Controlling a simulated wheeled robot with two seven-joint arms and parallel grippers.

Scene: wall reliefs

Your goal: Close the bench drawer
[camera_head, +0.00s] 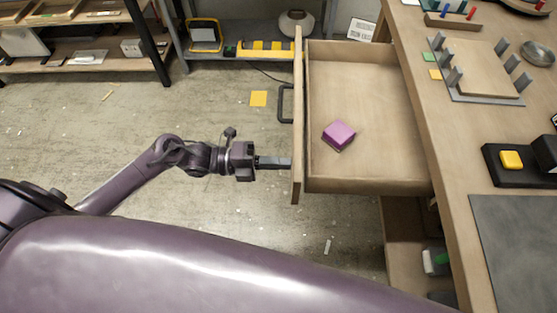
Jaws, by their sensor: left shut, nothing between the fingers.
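The bench drawer (372,184) is pulled out to the left from the wooden bench (437,143). Its front panel (298,187) faces left, with a dark handle (281,103) on its outer face. A pink block (339,135) lies inside on the drawer floor. My left gripper (289,162) is shut and empty. Its fingertips are at the outer face of the front panel, nearer to me than the handle, and seem to touch it or be very close. My right gripper is not in view.
On the bench top are a pegged fixture (480,84), a black box with a yellow button (511,159) and a grey mat (520,240). Shelves (85,55) stand at the back left. The floor left of the drawer is mostly clear.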

